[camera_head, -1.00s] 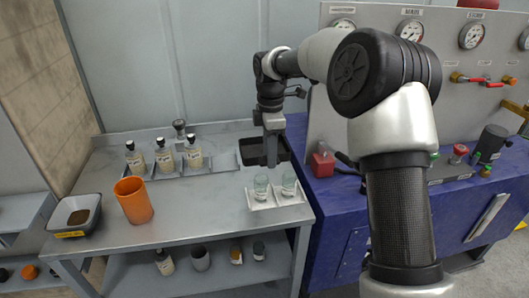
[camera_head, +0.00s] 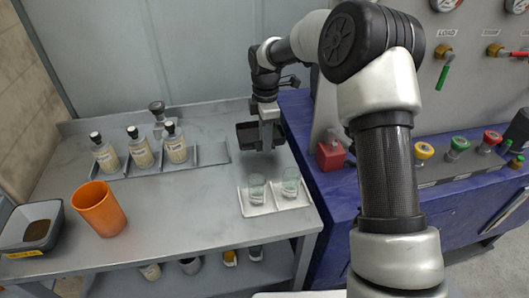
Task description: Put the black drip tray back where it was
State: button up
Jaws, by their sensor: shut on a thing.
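The black drip tray (camera_head: 246,136) is at the back right of the grey metal table (camera_head: 140,212). My gripper (camera_head: 265,147) is over its right part, with the fingers pointing down, and is shut on the tray. The fingers and wrist hide part of the tray. I cannot tell whether the tray touches the tabletop or is held just above it.
A white two-part holder (camera_head: 274,208) with two glass jars is in front of my gripper. Several bottles (camera_head: 140,147) stand in a rack to the left. An orange cup (camera_head: 99,208) and grey bin (camera_head: 32,228) are at the front left. The middle tabletop is clear.

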jog(key=shift+f, duration=2.7)
jog(key=shift+f, duration=0.2)
jog(key=o, duration=1.1)
jog(key=shift+r, duration=0.1)
